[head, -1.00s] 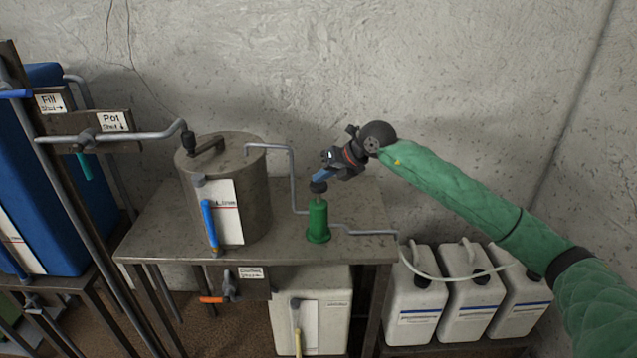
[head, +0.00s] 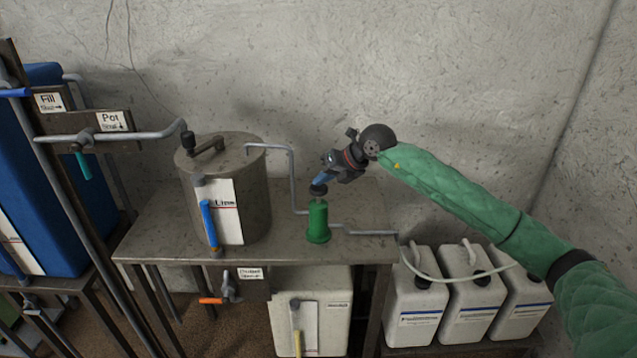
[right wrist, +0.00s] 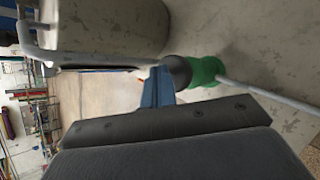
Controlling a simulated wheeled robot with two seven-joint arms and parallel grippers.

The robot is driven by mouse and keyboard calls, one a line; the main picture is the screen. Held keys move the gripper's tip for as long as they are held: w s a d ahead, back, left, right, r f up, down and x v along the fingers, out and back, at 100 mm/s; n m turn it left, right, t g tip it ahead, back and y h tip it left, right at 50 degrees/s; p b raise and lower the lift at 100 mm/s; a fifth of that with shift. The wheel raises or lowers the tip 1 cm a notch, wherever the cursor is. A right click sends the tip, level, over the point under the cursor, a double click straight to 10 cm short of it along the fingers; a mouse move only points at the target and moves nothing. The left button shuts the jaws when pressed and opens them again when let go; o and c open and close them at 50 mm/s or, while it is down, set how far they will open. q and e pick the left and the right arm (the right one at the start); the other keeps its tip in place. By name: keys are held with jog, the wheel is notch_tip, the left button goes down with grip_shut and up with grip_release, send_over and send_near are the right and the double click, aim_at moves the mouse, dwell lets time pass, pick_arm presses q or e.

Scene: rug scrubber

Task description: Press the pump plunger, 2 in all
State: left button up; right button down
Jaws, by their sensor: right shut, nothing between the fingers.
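A green pump (head: 318,222) stands upright on the metal table (head: 160,232), right of the metal pot. Its black plunger knob (head: 318,190) sits on top, with a short stem between knob and body. My right gripper (head: 322,182) is shut and empty, its blue fingertips pointing down at the knob and appearing to touch it. In the right wrist view the knob (right wrist: 178,72) is right beside the blue fingers (right wrist: 157,88), with the green body (right wrist: 206,71) behind it; exact contact cannot be told. My left gripper is not in view.
A metal pot (head: 225,175) with a lidded top and blue-handled gauge stands left of the pump. A grey pipe (head: 292,175) runs from pot to pump and on to the right. White canisters (head: 466,295) stand lower right. A blue tank (head: 55,190) is at far left.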

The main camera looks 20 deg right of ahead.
aim_at(322, 188)
jog(key=shift+f+b, duration=0.6)
jog(key=shift+f, duration=0.25)
dwell(0.8)
jog(key=shift+r, duration=0.2)
jog(key=shift+r+p, duration=0.55)
jog(key=shift+r, duration=1.6)
jog(key=shift+r+p, duration=0.65)
jog(key=shift+r, duration=1.85)
